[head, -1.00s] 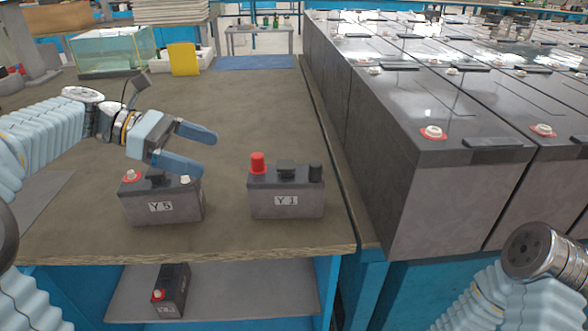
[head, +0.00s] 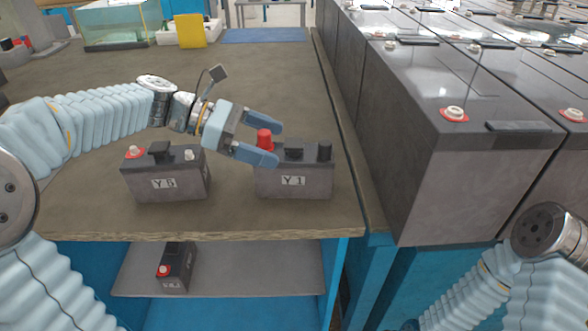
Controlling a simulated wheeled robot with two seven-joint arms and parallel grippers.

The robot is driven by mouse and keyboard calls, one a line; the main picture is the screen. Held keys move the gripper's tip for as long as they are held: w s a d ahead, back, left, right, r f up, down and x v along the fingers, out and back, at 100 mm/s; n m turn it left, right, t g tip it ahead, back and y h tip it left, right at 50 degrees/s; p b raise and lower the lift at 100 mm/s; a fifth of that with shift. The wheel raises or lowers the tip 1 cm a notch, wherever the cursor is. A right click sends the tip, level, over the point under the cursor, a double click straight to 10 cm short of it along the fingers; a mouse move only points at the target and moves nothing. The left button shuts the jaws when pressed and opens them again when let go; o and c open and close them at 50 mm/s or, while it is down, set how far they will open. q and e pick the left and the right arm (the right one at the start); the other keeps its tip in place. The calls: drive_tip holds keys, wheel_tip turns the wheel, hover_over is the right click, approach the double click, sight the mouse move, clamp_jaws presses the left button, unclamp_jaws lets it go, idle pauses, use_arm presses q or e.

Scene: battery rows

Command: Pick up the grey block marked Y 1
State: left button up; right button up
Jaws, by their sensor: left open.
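The grey block marked Y 1 (head: 295,183) stands upright on the brown table. It has a red post at its left, a black cap in the middle and a black post at its right. My left gripper (head: 279,143) is open, with its blue fingers pointing right at the block's left end. In the picture the fingers lie either side of the red post; I cannot tell whether they touch it. The near finger covers part of the block's top left. My right gripper is out of view; only part of my right arm shows at the lower right.
A similar block marked Y 5 or Y 6 (head: 167,181) stands just left, below my left wrist. Another small block (head: 177,268) is on the shelf (head: 230,268) below. Large grey batteries (head: 440,150) wall the right side. The table (head: 110,75) is mostly clear behind.

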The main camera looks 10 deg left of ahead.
sight(294, 166)
use_arm(q)
drive_tip(key=x, duration=0.2)
drive_tip(key=shift+d+f, duration=0.2)
drive_tip(key=shift+d, duration=0.1)
clamp_jaws()
drive_tip(key=shift+r, duration=0.2)
idle(0.3)
